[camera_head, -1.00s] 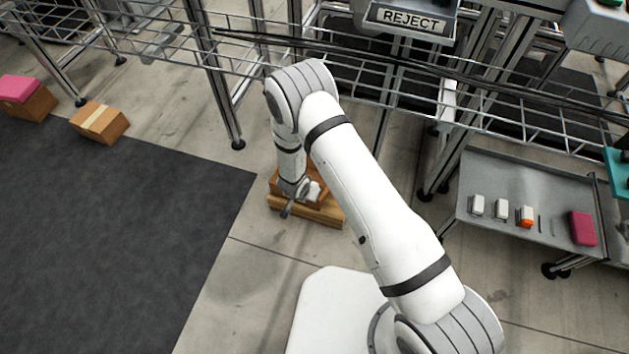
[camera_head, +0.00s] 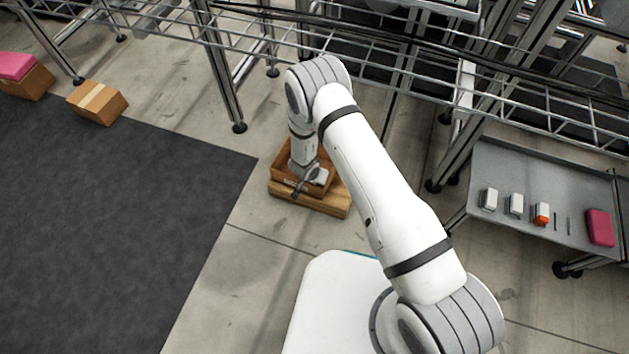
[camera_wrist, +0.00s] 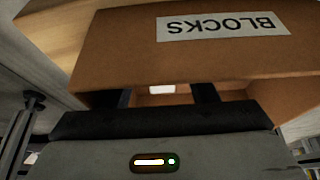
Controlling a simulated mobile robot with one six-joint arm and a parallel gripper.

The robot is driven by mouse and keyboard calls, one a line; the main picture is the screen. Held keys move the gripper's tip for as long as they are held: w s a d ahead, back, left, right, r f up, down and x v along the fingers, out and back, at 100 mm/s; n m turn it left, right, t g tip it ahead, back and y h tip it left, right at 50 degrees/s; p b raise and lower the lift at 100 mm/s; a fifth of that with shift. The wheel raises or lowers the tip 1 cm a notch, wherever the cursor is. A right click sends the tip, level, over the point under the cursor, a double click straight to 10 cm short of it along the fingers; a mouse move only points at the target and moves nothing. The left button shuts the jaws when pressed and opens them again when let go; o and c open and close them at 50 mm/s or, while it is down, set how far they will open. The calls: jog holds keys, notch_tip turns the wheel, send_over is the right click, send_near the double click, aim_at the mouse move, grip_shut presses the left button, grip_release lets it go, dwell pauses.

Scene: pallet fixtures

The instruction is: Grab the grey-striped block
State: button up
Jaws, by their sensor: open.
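A brown wooden box (camera_head: 283,180) stands on a wooden pallet (camera_head: 330,203) on the floor. In the wrist view the box (camera_wrist: 110,50) carries an upside-down "BLOCKS" label (camera_wrist: 222,26). My gripper (camera_head: 307,181) is at the box, pointing down over its opening; my arm covers part of it. In the wrist view my gripper (camera_wrist: 163,93) is open, its two dark fingers apart at the box's opening. A small pale thing (camera_wrist: 162,89) shows between the fingers, inside the box. I cannot tell whether it is the grey-striped block; no grey stripes are clear.
A grey tray stand (camera_head: 483,160) at right holds small pale blocks, an orange-and-white one (camera_head: 541,213) and a pink box (camera_head: 600,227). Metal racking (camera_head: 230,90) runs behind my arm. A cardboard box (camera_head: 97,102) lies at left. A dark mat (camera_head: 100,220) covers clear floor.

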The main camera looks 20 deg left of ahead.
jog(key=shift+c, duration=0.4)
jog(key=c, duration=1)
jog(key=shift+r, duration=0.1)
